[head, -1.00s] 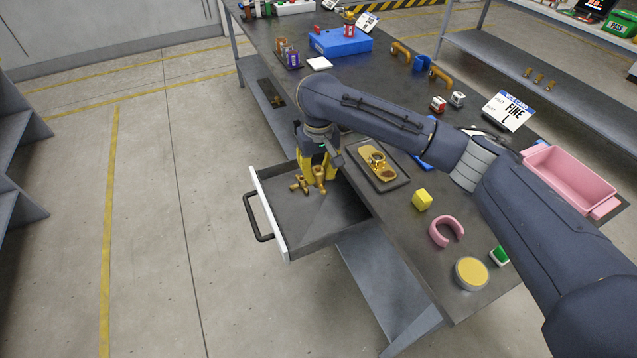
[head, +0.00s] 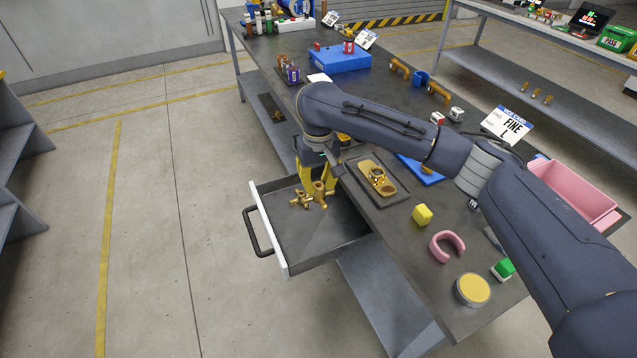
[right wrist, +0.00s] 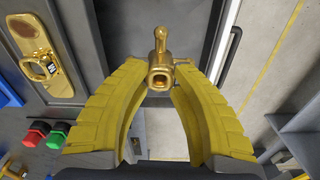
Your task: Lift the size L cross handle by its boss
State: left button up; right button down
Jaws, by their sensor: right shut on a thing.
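The brass cross handle (head: 321,196) is at the open drawer (head: 320,232), with an arm reaching left in the head view. My right gripper (head: 318,182) has yellow fingers and points down at it. In the right wrist view the cross handle (right wrist: 159,74) sits between the fingertips of my right gripper (right wrist: 160,72), which is shut on its boss. A square hole in the boss faces the camera, and a longer rounded arm points up. I cannot tell whether it touches the drawer floor. A card (head: 507,123) reads FINE L. My left gripper is not in view.
A dark tray (head: 400,193) with a brass plate lies right of the drawer. A yellow block (head: 422,215), pink C-shaped piece (head: 447,246), round yellow-topped piece (head: 473,290) and pink bin (head: 570,190) stand on the bench. The drawer's front is empty.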

jog(key=shift+r, duration=2.25)
jog(key=shift+w, duration=0.1)
